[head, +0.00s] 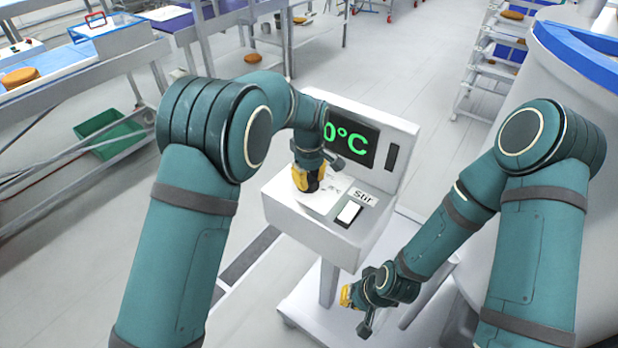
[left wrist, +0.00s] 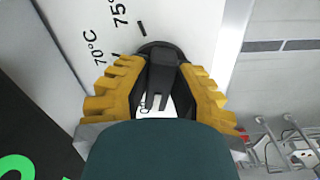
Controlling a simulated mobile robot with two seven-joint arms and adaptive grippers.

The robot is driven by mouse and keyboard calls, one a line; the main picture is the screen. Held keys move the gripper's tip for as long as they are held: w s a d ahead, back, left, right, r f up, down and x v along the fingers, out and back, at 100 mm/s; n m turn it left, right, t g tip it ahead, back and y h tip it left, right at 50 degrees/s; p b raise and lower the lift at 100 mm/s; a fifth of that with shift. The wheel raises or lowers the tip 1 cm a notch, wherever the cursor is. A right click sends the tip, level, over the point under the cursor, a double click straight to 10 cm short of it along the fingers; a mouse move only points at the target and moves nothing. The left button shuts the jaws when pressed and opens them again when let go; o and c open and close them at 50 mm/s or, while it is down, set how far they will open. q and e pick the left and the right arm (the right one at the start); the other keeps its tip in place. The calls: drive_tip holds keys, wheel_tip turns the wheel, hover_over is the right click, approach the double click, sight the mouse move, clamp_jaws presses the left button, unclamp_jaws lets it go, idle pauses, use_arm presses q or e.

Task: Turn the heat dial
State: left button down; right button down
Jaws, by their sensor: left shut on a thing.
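The heat dial (left wrist: 158,58) is a dark round knob with a raised grip bar, on a white panel marked 70°C and 75°C in the left wrist view. My left gripper (left wrist: 158,85) has its yellow ribbed fingers on either side of the bar, shut on it. In the head view my left gripper (head: 308,180) points down onto the control box (head: 310,232) and hides the dial. The box's upright display (head: 350,140) shows green "0°C", its left part hidden by my arm. My right gripper (head: 352,298) hangs low and right of the box; its opening is unclear.
A white rocker switch (head: 349,212) labelled Stir sits right of the dial on the same panel. A large pale vat (head: 560,90) with a blue rim stands at the right. Benches and a green bin (head: 105,138) stand at the left. The floor behind is open.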

sight(309, 177)
use_arm(q)
drive_tip(key=shift+s+f, duration=0.1)
drive_tip(key=shift+f, duration=0.05)
drive_tip(key=c, duration=0.8)
unclamp_jaws()
wheel_tip(309, 177, up, 12)
drive_tip(key=shift+r, duration=0.1)
